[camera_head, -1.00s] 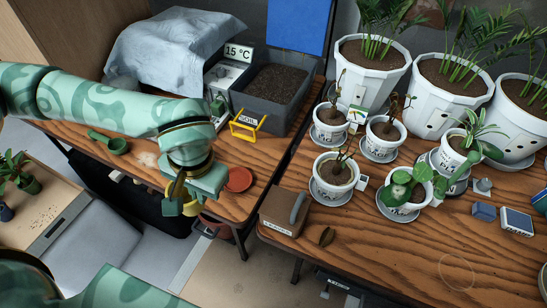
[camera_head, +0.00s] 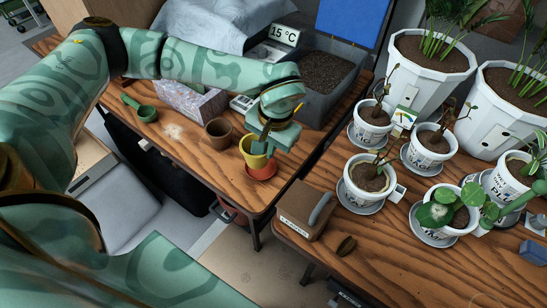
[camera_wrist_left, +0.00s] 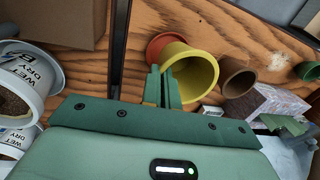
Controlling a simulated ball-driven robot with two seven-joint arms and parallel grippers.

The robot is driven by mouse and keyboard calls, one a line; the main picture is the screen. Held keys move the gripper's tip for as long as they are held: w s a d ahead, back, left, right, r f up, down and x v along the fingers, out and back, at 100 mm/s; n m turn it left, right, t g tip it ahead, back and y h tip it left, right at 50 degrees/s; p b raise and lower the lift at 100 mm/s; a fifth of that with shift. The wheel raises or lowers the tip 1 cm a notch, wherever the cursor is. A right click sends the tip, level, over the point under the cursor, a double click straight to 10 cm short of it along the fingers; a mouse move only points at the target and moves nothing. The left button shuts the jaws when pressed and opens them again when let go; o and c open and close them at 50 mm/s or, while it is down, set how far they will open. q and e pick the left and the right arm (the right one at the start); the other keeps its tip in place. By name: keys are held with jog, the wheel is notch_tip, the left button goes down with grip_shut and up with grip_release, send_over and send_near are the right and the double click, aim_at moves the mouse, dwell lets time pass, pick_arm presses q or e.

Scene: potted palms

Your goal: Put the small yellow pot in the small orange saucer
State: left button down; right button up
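The small yellow pot (camera_head: 252,154) is at my left gripper (camera_head: 268,134) near the right end of the left table. In the left wrist view the yellow pot (camera_wrist_left: 195,75) is tilted, its mouth towards the camera, and the gripper fingers (camera_wrist_left: 163,88) are closed at its rim. I cannot tell whether the pot touches the saucer. My right gripper is not in view.
A brown pot (camera_head: 218,134) stands left of the yellow pot. A green scoop (camera_head: 147,113) lies further left. A grey soil bin (camera_head: 322,80) is behind the gripper. A brown box (camera_head: 307,209) and several white potted plants stand on the right table, across a gap.

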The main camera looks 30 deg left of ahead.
pick_arm(q)
jog(key=shift+w+f, duration=0.45)
jog(key=shift+f, duration=0.05)
jog(key=f, duration=0.1)
jog(key=f+b, duration=0.2)
jog(key=f, duration=0.1)
jog(key=shift+w+a, duration=0.1)
jog(key=shift+w, duration=0.25)
jog(key=shift+r, duration=0.15)
jog(key=c, duration=2)
grip_release()
jog(key=shift+c, duration=0.2)
jog(key=o, duration=0.4)
jog(key=shift+c, duration=0.2)
notch_tip(320, 180, up, 12)
jog(key=d+p, duration=0.1)
jog(key=p, duration=0.3)
jog(key=shift+d, duration=0.4)
